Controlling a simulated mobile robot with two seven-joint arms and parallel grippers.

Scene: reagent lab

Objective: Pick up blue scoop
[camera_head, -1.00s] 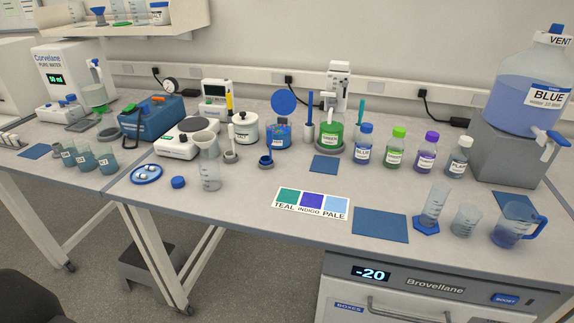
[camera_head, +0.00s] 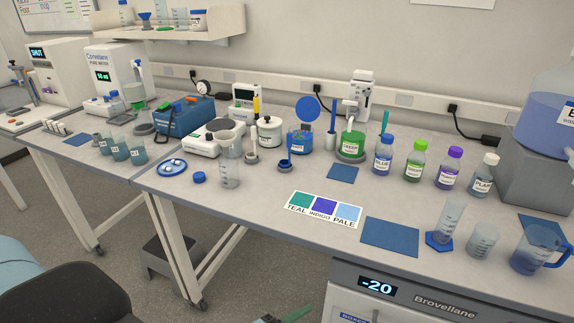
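A small blue scoop (camera_head: 289,149) stands upright, its thin handle up, in a low dark-blue round holder (camera_head: 285,167) on the bench. It is left of the small blue mat and in front of the blue-labelled tub. Its lower end is hidden in the holder. A small green and dark piece shows at the bottom edge, too cut off to identify.
A white scoop in a grey holder (camera_head: 254,158) stands left of the blue one. A blue tub (camera_head: 299,144) with an open round lid and a green jar (camera_head: 350,145) are behind. Bench near the colour card (camera_head: 325,209) is clear. A chair (camera_head: 65,297) is lower left.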

